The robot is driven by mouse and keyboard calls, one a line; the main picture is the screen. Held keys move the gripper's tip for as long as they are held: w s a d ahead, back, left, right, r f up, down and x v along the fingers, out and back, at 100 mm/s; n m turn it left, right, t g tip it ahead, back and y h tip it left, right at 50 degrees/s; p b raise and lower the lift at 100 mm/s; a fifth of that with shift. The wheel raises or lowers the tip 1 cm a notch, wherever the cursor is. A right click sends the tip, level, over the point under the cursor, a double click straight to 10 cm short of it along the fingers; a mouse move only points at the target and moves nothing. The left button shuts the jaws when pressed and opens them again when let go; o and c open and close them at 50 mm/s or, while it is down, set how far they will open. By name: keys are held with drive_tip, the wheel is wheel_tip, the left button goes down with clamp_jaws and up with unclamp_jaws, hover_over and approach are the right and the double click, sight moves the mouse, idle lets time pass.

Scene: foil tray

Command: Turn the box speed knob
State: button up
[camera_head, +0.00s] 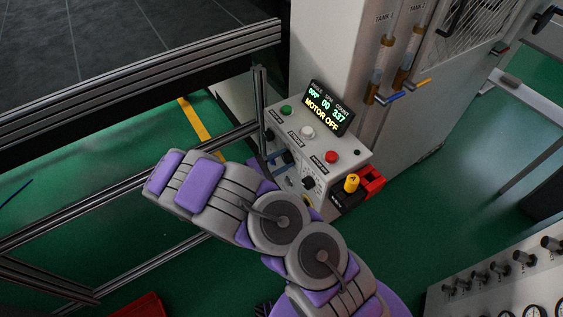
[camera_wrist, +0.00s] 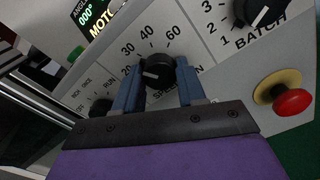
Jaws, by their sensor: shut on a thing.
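The control box (camera_head: 318,140) stands at the centre of the head view, with a lit display (camera_head: 328,108) reading MOTOR OFF. In the wrist view the black speed knob (camera_wrist: 157,68) sits on the panel with a printed scale around it, 20, 30, 40 and 60 being readable. Its white mark points left, toward the low end. My gripper (camera_wrist: 159,78) has its two blue fingers on either side of this knob and is shut on it.
A batch knob (camera_wrist: 262,10) is up and right of the speed knob, and a red button on a yellow base (camera_wrist: 291,103) is to the right. A smaller black knob (camera_wrist: 101,104) is at left. Metal rails (camera_head: 140,58) run along the left.

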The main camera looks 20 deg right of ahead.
drive_tip(key=shift+m+b, duration=0.55)
drive_tip(key=shift+m, duration=0.45)
drive_tip(key=o, duration=1.1)
drive_tip(key=shift+a, duration=0.1)
drive_tip(key=shift+c, duration=0.2)
drive_tip(key=p+v, duration=0.3)
drive_tip(key=v, duration=1.4)
drive_tip(key=shift+a, duration=0.25)
drive_tip(key=shift+d, duration=0.1)
